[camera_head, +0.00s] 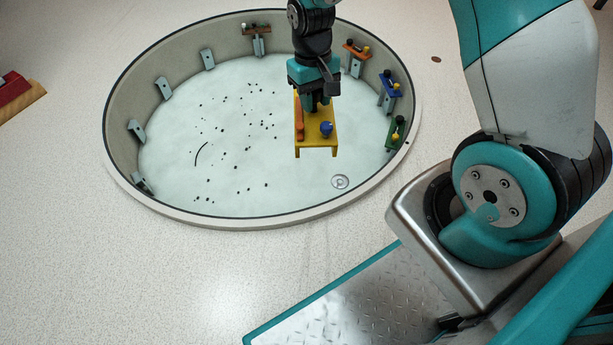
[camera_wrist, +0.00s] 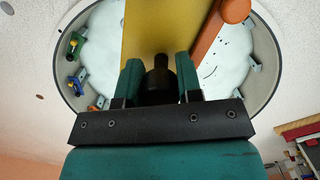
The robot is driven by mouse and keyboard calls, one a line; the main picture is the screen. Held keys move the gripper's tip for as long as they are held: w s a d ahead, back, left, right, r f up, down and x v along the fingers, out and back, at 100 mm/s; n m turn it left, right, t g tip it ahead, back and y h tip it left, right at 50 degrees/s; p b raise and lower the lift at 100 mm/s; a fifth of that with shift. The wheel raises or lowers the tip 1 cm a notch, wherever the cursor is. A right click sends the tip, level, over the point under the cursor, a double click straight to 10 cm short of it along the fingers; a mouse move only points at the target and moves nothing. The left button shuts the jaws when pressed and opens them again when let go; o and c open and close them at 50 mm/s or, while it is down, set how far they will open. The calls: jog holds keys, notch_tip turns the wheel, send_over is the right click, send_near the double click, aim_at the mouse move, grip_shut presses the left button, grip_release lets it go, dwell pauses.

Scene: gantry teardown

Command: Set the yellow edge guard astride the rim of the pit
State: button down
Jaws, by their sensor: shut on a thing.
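The yellow edge guard (camera_head: 317,138) hangs from my gripper (camera_head: 317,106) above the pit floor, inside the ring of the rim (camera_head: 180,216) and apart from it. It is a flat plate with legs pointing down, an orange bar along its left side and a blue knob on top. In the wrist view, my gripper (camera_wrist: 158,80) is shut on a black knob that stands on the yellow plate (camera_wrist: 165,25). The orange bar (camera_wrist: 217,30) lies to the right there. The rim also shows in the wrist view (camera_wrist: 278,62). The guard's underside is hidden.
Orange (camera_head: 356,50), blue (camera_head: 389,84), green (camera_head: 396,133) and brown (camera_head: 257,30) pieces sit on the pit wall at the back and right. Several bare grey brackets (camera_head: 164,88) line the left wall. A drain (camera_head: 340,181) and dark bits lie on the floor. The front rim is clear.

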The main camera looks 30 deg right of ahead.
jog(key=a+f+m+b, duration=0.3)
jog(key=f+m+b, duration=0.2)
jog(key=f, duration=0.7)
jog(key=a+f+m+y+b, duration=0.1)
jog(key=f+m+b, duration=0.4)
jog(key=f, duration=0.7)
jog(key=s+a+f+m+t+b, duration=0.1)
jog(key=a+f+m+b, duration=0.3)
jog(key=f, duration=0.8)
jog(key=shift+a+m+b, duration=0.3)
jog(key=shift+m+b, duration=0.6)
jog(key=shift+b, duration=0.1)
jog(key=shift+s+r+p, duration=0.1)
jog(key=shift+p, duration=0.25)
jog(key=shift+f+b, duration=1.45)
jog(key=shift+f, duration=1.05)
jog(key=shift+f, duration=0.3)
jog(key=c, duration=0.7)
grip_release()
jog(key=shift+f, duration=0.1)
